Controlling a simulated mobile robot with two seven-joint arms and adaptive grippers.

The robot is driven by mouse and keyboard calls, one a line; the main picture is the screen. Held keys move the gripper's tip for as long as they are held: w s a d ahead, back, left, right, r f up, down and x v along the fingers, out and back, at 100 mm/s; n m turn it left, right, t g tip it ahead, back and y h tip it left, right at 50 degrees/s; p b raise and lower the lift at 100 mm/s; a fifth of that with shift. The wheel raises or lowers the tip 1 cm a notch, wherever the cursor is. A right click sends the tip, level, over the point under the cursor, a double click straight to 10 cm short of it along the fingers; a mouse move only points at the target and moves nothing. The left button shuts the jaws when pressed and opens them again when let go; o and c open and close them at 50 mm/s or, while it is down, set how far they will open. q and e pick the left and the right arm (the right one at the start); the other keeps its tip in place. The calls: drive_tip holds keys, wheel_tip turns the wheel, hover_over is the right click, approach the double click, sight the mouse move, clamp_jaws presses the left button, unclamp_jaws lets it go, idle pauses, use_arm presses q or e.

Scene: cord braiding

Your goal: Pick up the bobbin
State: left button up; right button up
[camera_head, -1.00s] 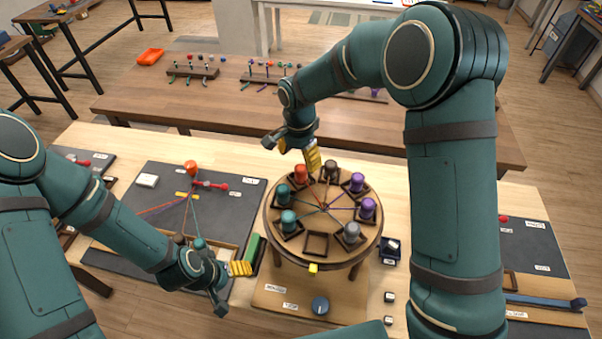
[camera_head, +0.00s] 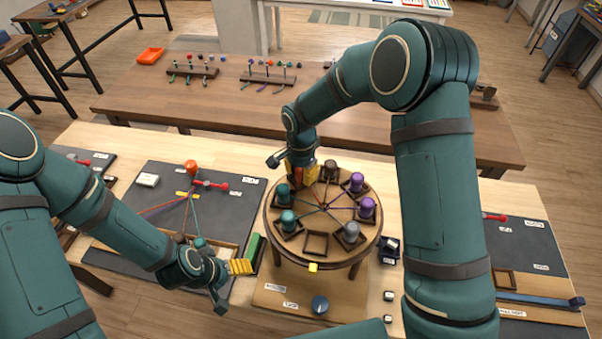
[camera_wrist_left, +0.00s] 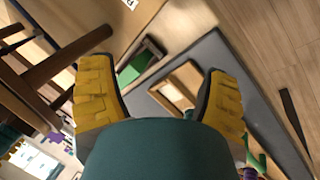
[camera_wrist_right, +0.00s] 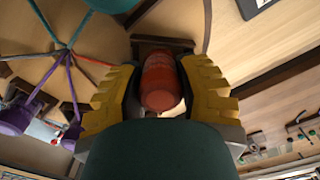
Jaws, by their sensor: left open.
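The orange-red bobbin is at the back left of the round braiding disc (camera_head: 330,248). In the right wrist view the bobbin (camera_wrist_right: 160,82) stands between my right gripper's yellow fingers (camera_wrist_right: 160,90), close to both; whether both touch it I cannot tell. In the head view my right gripper (camera_head: 302,174) comes down over that spot and largely hides the bobbin. My left gripper (camera_head: 243,267) is open and empty, left of the disc; its spread fingers (camera_wrist_left: 160,95) show in the left wrist view.
Teal bobbins (camera_head: 288,221), purple bobbins (camera_head: 366,208), a grey bobbin (camera_head: 351,232) and a brown one (camera_head: 330,170) stand around the disc, with cords meeting at its centre. An empty square holder (camera_head: 317,243) is at the front. A green block (camera_head: 253,249) lies near my left gripper.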

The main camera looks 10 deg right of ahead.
clamp_jaws()
